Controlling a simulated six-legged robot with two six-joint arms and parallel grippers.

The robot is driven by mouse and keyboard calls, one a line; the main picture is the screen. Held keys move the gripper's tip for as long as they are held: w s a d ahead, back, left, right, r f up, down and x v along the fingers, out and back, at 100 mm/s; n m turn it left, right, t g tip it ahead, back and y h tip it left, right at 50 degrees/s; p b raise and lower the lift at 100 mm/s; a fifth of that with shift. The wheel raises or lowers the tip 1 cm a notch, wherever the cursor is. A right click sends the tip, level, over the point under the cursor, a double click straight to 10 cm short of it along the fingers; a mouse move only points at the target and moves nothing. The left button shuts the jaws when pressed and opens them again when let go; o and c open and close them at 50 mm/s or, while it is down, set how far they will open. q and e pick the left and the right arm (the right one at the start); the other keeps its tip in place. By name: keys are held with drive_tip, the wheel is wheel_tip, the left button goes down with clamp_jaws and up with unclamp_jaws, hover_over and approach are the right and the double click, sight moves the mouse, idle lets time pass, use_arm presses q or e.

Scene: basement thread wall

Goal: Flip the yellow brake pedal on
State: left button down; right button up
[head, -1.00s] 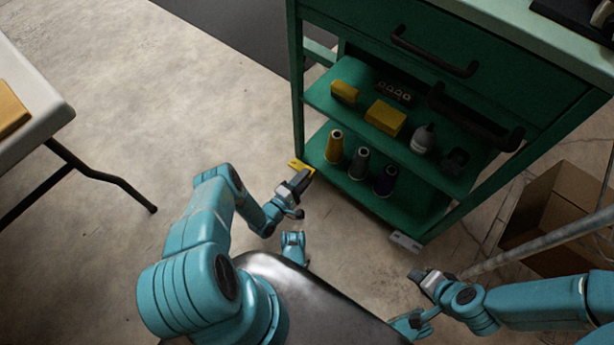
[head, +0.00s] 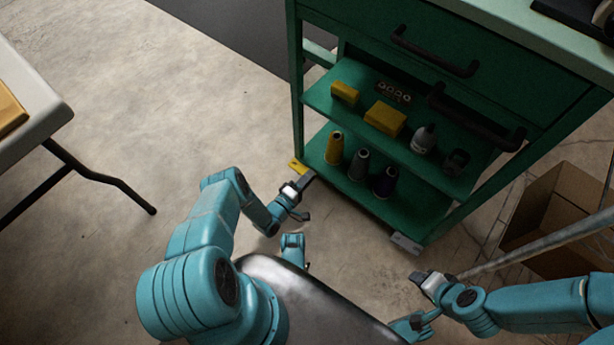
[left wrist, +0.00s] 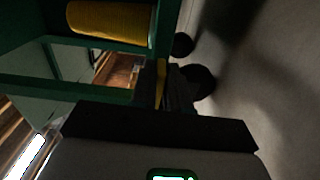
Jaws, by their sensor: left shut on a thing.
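The yellow brake pedal (head: 297,167) sits low at the near left corner of the green cart (head: 299,110). My left gripper (head: 307,179) is at the pedal's right end, shut on it; the fingertips are hard to make out. In the left wrist view a narrow yellow strip of the pedal (left wrist: 161,82) shows beside the dark jaws (left wrist: 178,95), with dark caster wheels close by. The pedal's tilt is hard to tell. My right gripper (head: 424,279) is low at the right, away from the pedal; its jaw gap is not clear.
A grey pedal (head: 406,243) is at the cart's near right corner. Thread cones (head: 359,165) and yellow boxes (head: 385,118) stand on the cart's shelves. A cardboard box (head: 555,215) is at right, and a white table (head: 40,110) at left. The floor between table and cart is clear.

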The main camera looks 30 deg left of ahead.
use_arm(q)
drive_tip(key=m, duration=0.2)
drive_tip(key=shift+f+m, duration=0.3)
drive_tip(key=shift+f, duration=0.1)
drive_tip(key=c, duration=1.2)
unclamp_jaws()
drive_tip(key=s+p, duration=0.1)
drive_tip(key=s, duration=0.4)
drive_tip(key=s+p, duration=0.1)
drive_tip(key=s, duration=0.5)
drive_tip(key=s+a+p, duration=0.1)
drive_tip(key=s, duration=0.4)
drive_tip(key=shift+s+a, duration=0.1)
drive_tip(key=shift+s, duration=0.1)
use_arm(e)
drive_tip(key=shift+g, duration=0.5)
drive_tip(key=s+r, duration=0.1)
drive_tip(key=r, duration=0.1)
drive_tip(key=s+r, duration=0.1)
drive_tip(key=shift+s+a+r, duration=0.2)
drive_tip(key=shift+s+a, duration=0.05)
drive_tip(key=shift+s, duration=0.05)
